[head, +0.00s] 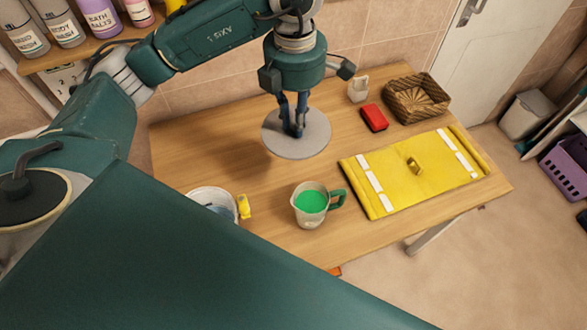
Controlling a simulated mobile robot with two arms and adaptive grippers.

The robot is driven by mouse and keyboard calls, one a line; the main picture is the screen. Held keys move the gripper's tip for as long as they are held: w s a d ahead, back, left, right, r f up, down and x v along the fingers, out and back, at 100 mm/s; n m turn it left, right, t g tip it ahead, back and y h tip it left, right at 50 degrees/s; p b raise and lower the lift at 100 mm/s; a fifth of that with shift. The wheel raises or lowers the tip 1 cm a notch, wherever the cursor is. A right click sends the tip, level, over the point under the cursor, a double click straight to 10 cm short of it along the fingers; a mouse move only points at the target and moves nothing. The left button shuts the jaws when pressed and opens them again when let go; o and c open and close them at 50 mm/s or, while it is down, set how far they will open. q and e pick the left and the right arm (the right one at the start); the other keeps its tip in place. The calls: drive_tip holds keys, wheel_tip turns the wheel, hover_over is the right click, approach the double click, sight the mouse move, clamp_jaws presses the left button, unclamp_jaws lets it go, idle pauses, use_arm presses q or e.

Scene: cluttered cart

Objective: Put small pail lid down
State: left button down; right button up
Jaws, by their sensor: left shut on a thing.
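The small pail lid (312,138) is a flat grey disc over the back middle of the wooden table. My left gripper (293,130) points down at the lid's middle and is shut on it, probably by a knob that the fingers hide. A shadow on the wood to the lid's left suggests it is held above the table, but the height is hard to tell. A small white pail (196,194), open at the top with something bluish inside, stands at the table's front left, partly hidden by my arm. My right gripper is not in view.
A cup with green contents (311,203) and a small yellow item (244,206) stand near the front. A yellow mat (385,190) lies at the right. A red block (374,118), a white item (358,90) and a woven basket (417,98) stand behind. Bare wood lies around the lid.

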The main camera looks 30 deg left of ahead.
sight(293, 110)
use_arm(q)
drive_tip(key=n, duration=0.2)
drive_tip(key=w+n, duration=0.1)
drive_tip(key=n, duration=0.3)
drive_tip(key=shift+w+a+f+b, duration=0.2)
drive_tip(key=shift+a+f+b, duration=0.15)
drive_tip(key=shift+a+f, duration=0.05)
drive_tip(key=n, duration=0.2)
drive_tip(key=w+n, duration=0.1)
drive_tip(key=n, duration=0.2)
drive_tip(key=shift+w+a+f+n+b, duration=0.15)
drive_tip(key=shift+a+f+n+b, duration=0.15)
drive_tip(key=shift+a+f, duration=0.1)
drive_tip(key=n, duration=0.3)
drive_tip(key=w+n, duration=0.1)
drive_tip(key=n, duration=0.1)
drive_tip(key=shift+a+f+b, duration=0.3)
drive_tip(key=shift+a, duration=0.1)
drive_tip(key=n, duration=0.3)
drive_tip(key=w+n, duration=0.1)
drive_tip(key=shift+a+f+n, duration=0.2)
drive_tip(key=shift+a+n, duration=0.1)
drive_tip(key=shift+a, duration=0.05)
drive_tip(key=shift+f, duration=0.2)
drive_tip(key=shift+n, duration=0.3)
wheel_tip(293, 110, down, 14)
drive_tip(key=shift+f, duration=0.25)
wheel_tip(293, 110, down, 5)
drive_tip(key=shift+f, duration=0.1)
